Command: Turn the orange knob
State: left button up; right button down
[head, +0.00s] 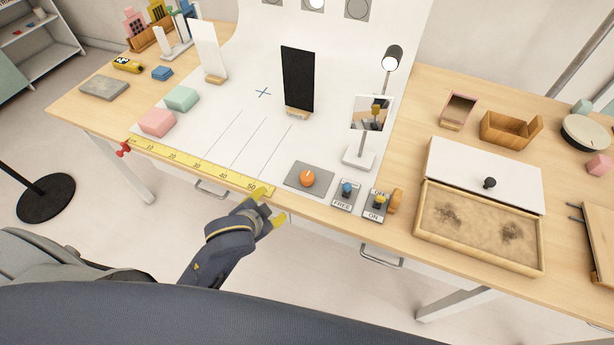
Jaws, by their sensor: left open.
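The orange knob (307,178) is a small round knob on a flat grey plate (323,190) near the front edge of the table. My left gripper (270,206) has yellow fingertips and is open and empty. It is at the table's front edge, to the left of and nearer than the knob, apart from it. My right gripper is not in view.
A yellow ruler (195,167) runs along the front edge. A lamp (360,157) and a black panel (297,80) stand behind.

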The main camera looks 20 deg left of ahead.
pick_arm(q)
jog(key=w+d+r+h, duration=0.1)
jog(key=w+d, duration=0.1)
jog(key=w+d+r+m+h, duration=0.1)
jog(key=d+r, duration=0.1)
jog(key=w+d+r+h, duration=0.1)
jog(key=w+d, duration=0.1)
jog(key=shift+w+d+r+m, duration=0.3)
jog(key=shift+d+r, duration=0.05)
jog(key=shift+r, duration=0.05)
jog(key=w+d+r+m+g+h, duration=0.2)
jog(key=w+d+r+h, duration=0.1)
jog(key=d+r, duration=0.1)
jog(key=g+y, duration=0.2)
jog(key=g, duration=0.2)
send_near(306, 176)
jog(key=shift+n+g, duration=0.3)
jog(key=shift+n, duration=0.1)
jog(key=x, duration=1.1)
jog(key=shift+w, duration=0.25)
jog(key=shift+c, duration=0.2)
jog(key=shift+a+r, duration=0.1)
grip_shut()
